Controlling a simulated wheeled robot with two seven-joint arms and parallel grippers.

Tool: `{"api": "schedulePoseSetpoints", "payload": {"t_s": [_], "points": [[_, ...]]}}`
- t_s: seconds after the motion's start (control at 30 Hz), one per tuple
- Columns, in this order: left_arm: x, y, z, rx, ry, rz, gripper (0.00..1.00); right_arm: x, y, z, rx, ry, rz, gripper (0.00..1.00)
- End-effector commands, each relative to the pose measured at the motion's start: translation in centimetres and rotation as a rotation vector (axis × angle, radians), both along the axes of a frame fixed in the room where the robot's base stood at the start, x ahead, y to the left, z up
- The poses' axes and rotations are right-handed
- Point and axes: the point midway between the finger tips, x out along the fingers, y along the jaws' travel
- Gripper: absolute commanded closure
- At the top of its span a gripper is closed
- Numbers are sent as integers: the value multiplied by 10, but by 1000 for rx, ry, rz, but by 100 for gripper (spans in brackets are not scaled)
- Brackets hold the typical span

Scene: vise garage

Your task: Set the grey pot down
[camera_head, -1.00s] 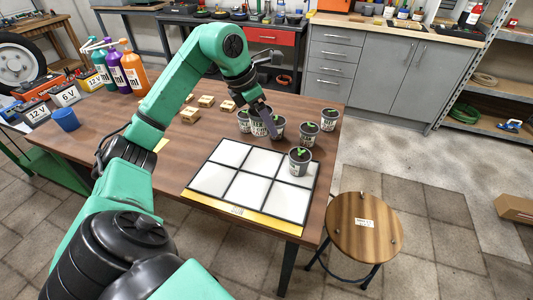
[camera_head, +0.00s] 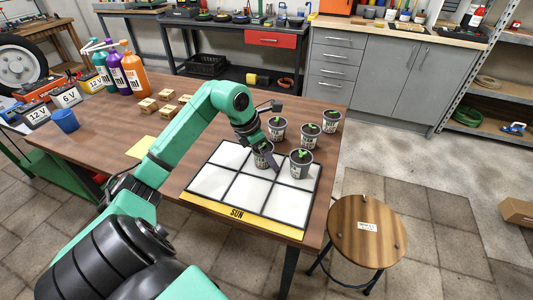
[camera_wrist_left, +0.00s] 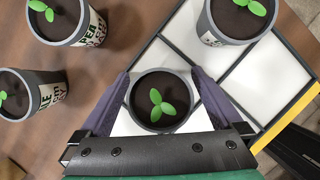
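My left gripper (camera_head: 266,153) has its two fingers on either side of a grey pot (camera_head: 262,160) with a green seedling. The pot is upright at the back middle cell of the white grid mat (camera_head: 212,182); I cannot tell whether its base touches. In the left wrist view the pot (camera_wrist_left: 160,101) sits between the fingers, dark soil and leaves showing. Another grey pot (camera_head: 301,163) stands on the mat's back right cell; it also shows in the left wrist view (camera_wrist_left: 238,22). My right gripper is not in view.
Behind the mat stand three more seedling pots, at the near (camera_head: 277,131), middle (camera_head: 310,136) and far right (camera_head: 331,121). Wooden blocks (camera_head: 148,105), a yellow sheet (camera_head: 141,147) and a blue cup (camera_head: 65,120) lie left. A round stool (camera_head: 367,231) stands right of the table.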

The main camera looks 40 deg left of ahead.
Motion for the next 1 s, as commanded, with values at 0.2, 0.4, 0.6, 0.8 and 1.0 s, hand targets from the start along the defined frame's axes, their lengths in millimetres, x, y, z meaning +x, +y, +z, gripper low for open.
{"api": "schedulePoseSetpoints", "payload": {"t_s": [0.2, 0.4, 0.6, 0.8, 1.0], "points": [[0, 0, 6, 0, -1, 0, 0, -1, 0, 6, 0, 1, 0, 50], [-13, 8, 40, 7, -3, 2, 0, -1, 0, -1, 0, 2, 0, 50], [-33, 16, 90, 5, -1, 2, 0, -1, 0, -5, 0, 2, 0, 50], [-41, 20, 113, 1, 0, 0, 0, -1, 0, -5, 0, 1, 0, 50], [-42, 20, 114, 0, 0, 0, 0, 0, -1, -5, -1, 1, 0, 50]]}}
